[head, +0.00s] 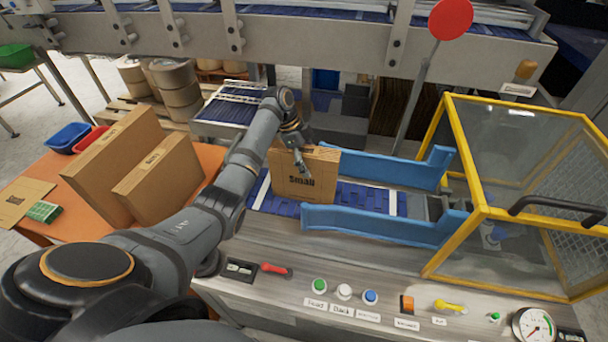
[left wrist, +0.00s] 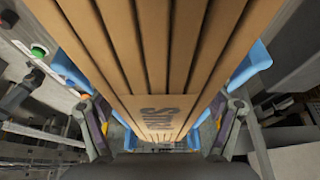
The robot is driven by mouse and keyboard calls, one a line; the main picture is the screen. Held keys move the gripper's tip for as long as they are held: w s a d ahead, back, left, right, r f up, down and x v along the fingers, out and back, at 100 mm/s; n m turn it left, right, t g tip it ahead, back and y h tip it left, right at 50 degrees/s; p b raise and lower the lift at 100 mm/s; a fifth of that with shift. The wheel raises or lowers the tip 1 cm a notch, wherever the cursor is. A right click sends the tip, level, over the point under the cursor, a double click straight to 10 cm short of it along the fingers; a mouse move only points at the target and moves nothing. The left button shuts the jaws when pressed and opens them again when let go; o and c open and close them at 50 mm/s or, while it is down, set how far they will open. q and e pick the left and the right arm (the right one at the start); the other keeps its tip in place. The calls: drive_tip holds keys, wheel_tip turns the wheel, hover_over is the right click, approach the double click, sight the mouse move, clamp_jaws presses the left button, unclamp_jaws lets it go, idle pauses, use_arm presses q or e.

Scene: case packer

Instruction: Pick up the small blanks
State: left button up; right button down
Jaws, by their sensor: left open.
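A stack of brown cardboard small blanks (head: 295,187), marked "Small", stands upright on the blue belt at the entry of the blue guides. In the left wrist view the blanks (left wrist: 165,60) appear as several parallel sheets, with the printed word upside down. My left gripper (head: 300,158) is at the top of the stack in the head view. In the left wrist view its open fingers (left wrist: 163,125) are on either side of the blanks; whether they touch the cardboard I cannot tell. My right gripper is not in view.
Blue guide rails (head: 385,222) lead right to a yellow-framed guard (head: 452,170). Buttons and a red lever (head: 275,268) line the front panel. The orange table (head: 190,178) at left holds two larger cardboard stacks (head: 118,150), with blue and red bins behind. A conveyor frame (head: 300,38) crosses above.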

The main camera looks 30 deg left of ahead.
use_arm(q)
drive_tip(key=shift+f, duration=0.2)
drive_tip(key=shift+c, duration=0.2)
clamp_jaws()
idle(0.4)
